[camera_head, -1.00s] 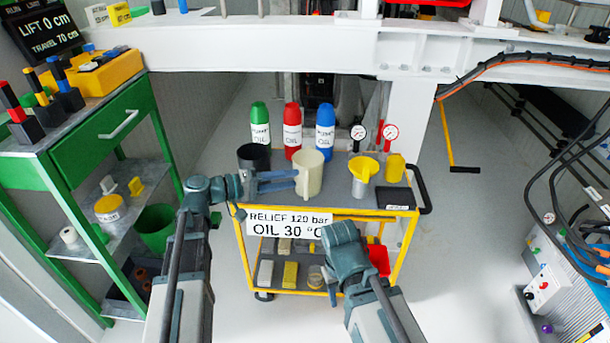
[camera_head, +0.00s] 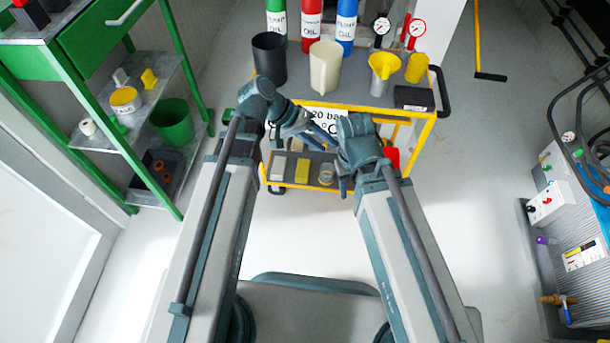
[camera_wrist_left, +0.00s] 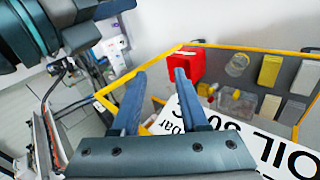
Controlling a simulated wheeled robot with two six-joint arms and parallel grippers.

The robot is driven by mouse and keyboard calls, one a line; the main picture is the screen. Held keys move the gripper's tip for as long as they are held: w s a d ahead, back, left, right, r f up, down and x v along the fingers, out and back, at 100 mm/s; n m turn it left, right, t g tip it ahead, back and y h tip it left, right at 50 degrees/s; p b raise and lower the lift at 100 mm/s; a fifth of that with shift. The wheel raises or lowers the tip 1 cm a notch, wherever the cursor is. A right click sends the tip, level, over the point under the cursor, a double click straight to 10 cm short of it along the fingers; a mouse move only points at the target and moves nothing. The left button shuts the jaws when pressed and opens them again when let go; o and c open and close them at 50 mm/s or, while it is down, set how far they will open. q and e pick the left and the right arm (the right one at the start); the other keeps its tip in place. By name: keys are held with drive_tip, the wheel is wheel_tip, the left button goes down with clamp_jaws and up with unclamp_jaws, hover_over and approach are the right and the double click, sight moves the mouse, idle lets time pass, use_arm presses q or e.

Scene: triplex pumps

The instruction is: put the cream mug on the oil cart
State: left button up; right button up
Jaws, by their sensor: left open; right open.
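The cream mug (camera_head: 325,68) stands upright on the grey top of the oil cart (camera_head: 352,95), beside a dark cup, in the head view. The cart has a yellow frame and a sign, partly hidden by my arm. My left gripper (camera_head: 322,136) is open and empty, apart from the mug, in front of the cart below its top. Its two blue fingers (camera_wrist_left: 158,78) show spread in the left wrist view, with the sign and lower shelf beyond. My right gripper (camera_head: 343,182) is low in front of the cart; its fingers are mostly hidden behind its wrist.
The dark cup (camera_head: 269,58), a yellow funnel (camera_head: 384,66), a yellow container (camera_head: 417,68) and coloured bottles share the cart top. A red box (camera_wrist_left: 184,66) is on the lower shelf.

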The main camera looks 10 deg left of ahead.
use_arm(q)
drive_tip(key=s+a+f+m+g+y, duration=0.1)
drive_tip(key=s+a+f+m+y, duration=0.2)
drive_tip(key=s+f+y, duration=0.3)
drive_tip(key=s+y, duration=0.3)
drive_tip(key=y, duration=0.1)
drive_tip(key=shift+s+a, duration=0.15)
drive_tip(key=shift+a, duration=0.05)
drive_tip(key=shift+r, duration=0.2)
wheel_tip(320, 180, up, 36)
drive_tip(key=p, duration=3.6)
drive_tip(key=shift+r+p, duration=0.15)
drive_tip(key=shift+p, duration=0.15)
drive_tip(key=shift+d, duration=0.1)
